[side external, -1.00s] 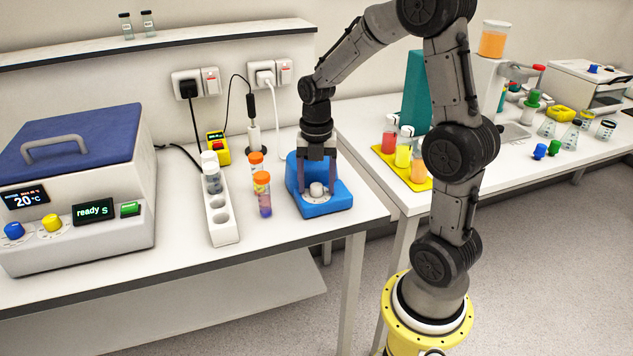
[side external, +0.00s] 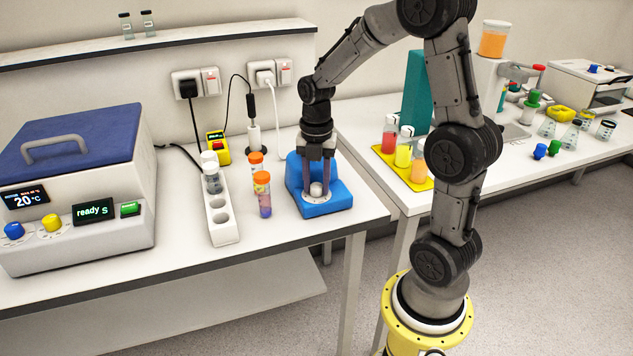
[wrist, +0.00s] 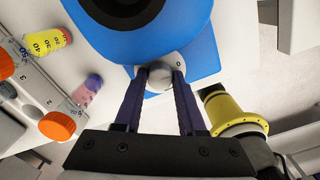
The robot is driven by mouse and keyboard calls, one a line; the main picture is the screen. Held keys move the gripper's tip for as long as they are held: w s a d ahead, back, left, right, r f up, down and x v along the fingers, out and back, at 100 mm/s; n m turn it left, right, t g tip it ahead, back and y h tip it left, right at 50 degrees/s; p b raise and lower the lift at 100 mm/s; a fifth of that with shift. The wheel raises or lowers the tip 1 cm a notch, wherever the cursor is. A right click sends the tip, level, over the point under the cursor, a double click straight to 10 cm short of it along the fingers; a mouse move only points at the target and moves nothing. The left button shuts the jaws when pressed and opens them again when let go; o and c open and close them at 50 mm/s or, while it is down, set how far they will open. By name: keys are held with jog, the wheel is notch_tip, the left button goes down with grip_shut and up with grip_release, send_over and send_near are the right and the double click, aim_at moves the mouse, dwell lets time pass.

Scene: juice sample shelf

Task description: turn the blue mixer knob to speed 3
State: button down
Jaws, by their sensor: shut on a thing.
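The blue mixer (side external: 325,205) stands near the right end of the left bench, its blue base also filling the top of the wrist view (wrist: 190,40). Its knob (side external: 316,189) is light grey and sits on a pale dial at the front of the base. My gripper (side external: 318,186) points down over the mixer. In the wrist view its two dark fingers (wrist: 160,78) are shut on the knob, one on each side. A "0" mark shows by the right finger. The other dial marks are hidden or too small to read, so I cannot tell the knob's setting.
Two orange-capped tubes (side external: 262,195) stand close left of the mixer, beside a white rack (side external: 222,228) with a white-capped vial. A heated box (side external: 70,180) with a blue lid is at far left. The bench's front edge lies just before the mixer.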

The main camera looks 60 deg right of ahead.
aim_at(316, 186)
jog(key=m, duration=0.3)
dwell(0.4)
jog(key=c, duration=0.5)
grip_release()
notch_tip(316, 186, up, 14)
